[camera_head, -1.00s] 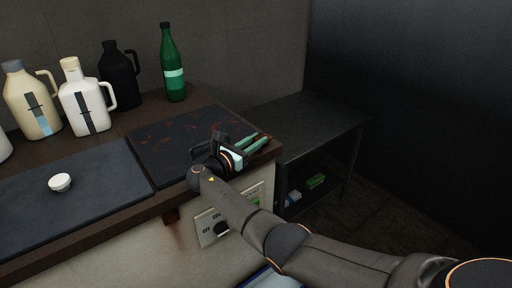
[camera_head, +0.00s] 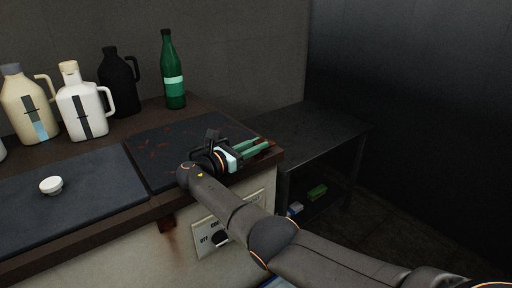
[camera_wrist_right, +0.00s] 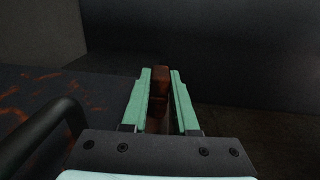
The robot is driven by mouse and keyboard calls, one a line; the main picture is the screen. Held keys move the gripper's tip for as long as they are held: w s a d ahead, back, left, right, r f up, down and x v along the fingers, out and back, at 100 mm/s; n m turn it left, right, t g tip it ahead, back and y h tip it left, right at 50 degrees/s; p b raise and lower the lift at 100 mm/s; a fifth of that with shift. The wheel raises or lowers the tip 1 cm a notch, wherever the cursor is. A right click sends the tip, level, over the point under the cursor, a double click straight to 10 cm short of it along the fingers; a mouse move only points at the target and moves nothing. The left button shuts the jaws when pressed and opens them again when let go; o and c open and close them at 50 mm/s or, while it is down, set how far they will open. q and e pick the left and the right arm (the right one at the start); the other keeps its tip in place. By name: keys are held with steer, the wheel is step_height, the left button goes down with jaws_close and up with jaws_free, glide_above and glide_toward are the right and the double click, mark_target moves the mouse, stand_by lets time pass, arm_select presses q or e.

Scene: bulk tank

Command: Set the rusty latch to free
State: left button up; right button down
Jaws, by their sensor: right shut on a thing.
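The rusty latch (camera_wrist_right: 160,85) is a narrow reddish-brown piece seen between the green fingers in the right wrist view. In the head view only a small brown bit of it (camera_head: 269,143) shows at the fingertips, by the right end of the counter. My right gripper (camera_head: 262,148) has green fingers and is shut on the latch; it also shows in the right wrist view (camera_wrist_right: 160,75). The fingers hide much of the latch, and I cannot read its setting. My left gripper is not in view.
Pale jugs (camera_head: 84,112), a black jug (camera_head: 118,82) and a green bottle (camera_head: 174,80) stand at the back. A white knob (camera_head: 51,186) is at left. A dark shelf table (camera_head: 320,135) stands right.

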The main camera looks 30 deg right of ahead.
steer(key=shift+d+r, duration=0.1)
steer(key=shift+d, duration=0.05)
steer(key=c, duration=0.7)
jaws_free()
steer(key=a, duration=0.3)
steer(key=s+a, duration=0.1)
steer(key=a, duration=0.7)
steer(key=shift+s, duration=0.3)
steer(key=shift+s+a, duration=0.15)
steer(key=shift+a, duration=0.6)
